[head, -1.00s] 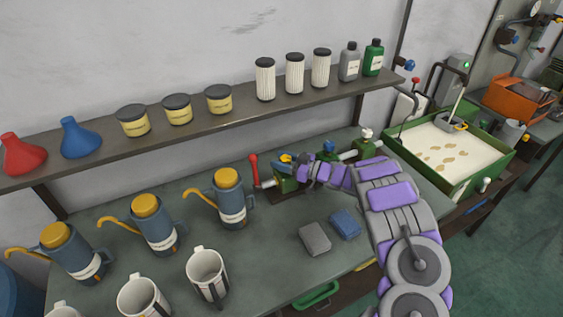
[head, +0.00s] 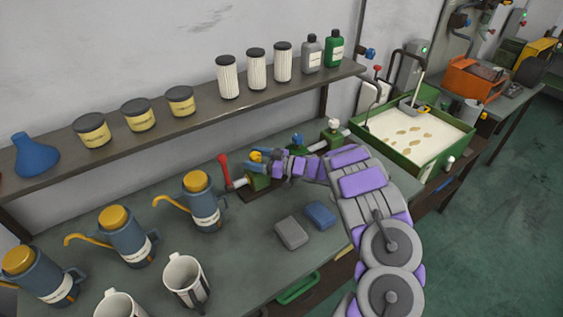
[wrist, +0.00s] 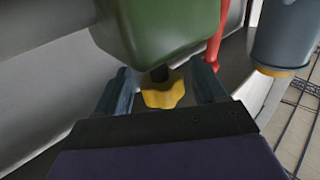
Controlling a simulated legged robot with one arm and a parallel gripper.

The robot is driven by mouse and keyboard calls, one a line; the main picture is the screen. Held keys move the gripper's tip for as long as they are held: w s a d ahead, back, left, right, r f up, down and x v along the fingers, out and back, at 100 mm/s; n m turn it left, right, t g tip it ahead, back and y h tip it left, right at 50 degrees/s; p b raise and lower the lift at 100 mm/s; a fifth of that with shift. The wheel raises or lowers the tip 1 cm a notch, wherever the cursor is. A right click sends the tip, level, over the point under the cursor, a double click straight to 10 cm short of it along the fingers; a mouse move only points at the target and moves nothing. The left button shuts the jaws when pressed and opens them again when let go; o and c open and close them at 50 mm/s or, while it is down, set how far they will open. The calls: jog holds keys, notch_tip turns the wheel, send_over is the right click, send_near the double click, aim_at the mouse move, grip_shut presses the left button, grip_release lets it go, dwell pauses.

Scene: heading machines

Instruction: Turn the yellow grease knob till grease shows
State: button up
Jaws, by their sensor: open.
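The yellow grease knob (wrist: 162,92) sits on a short dark stem below a green block (wrist: 165,30) in the wrist view. My gripper (wrist: 160,88) is open, with one dark finger on each side of the knob. Small gaps show between the fingers and the knob. In the head view, my gripper (head: 266,160) is at the green valve block (head: 258,181) on the bench, with a little yellow visible there. No grease can be made out.
A red lever (head: 224,171) stands left of the block. Blue oil cans with yellow lids (head: 205,208) stand to the left. A grey block (head: 291,233) and a blue block (head: 320,215) lie in front. A shelf (head: 200,132) runs above the bench (head: 240,265).

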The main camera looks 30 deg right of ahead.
jog(key=p+v, duration=0.1)
jog(key=v, duration=1.5)
jog(key=shift+d, duration=0.35)
jog(key=shift+w, duration=0.15)
jog(key=shift+c, duration=0.2)
jog(key=shift+w+a+f+m+t+h+p, duration=0.2)
jog(key=shift+w+a+m+t+h, duration=0.55)
jog(key=shift+w+a, duration=1.15)
jog(key=shift+w+a+f+m+t+h+p, duration=0.1)
jog(key=shift+w+a+m+t+h+p, duration=0.4)
jog(key=shift+w+a+h, duration=0.95)
jog(key=shift+w+a+f+m+t+h+p, duration=0.1)
jog(key=shift+w+a+m+t+h, duration=0.5)
jog(key=shift+w+a, duration=1.65)
jog(key=shift+w+d+r+g, duration=0.1)
jog(key=shift+g, duration=0.15)
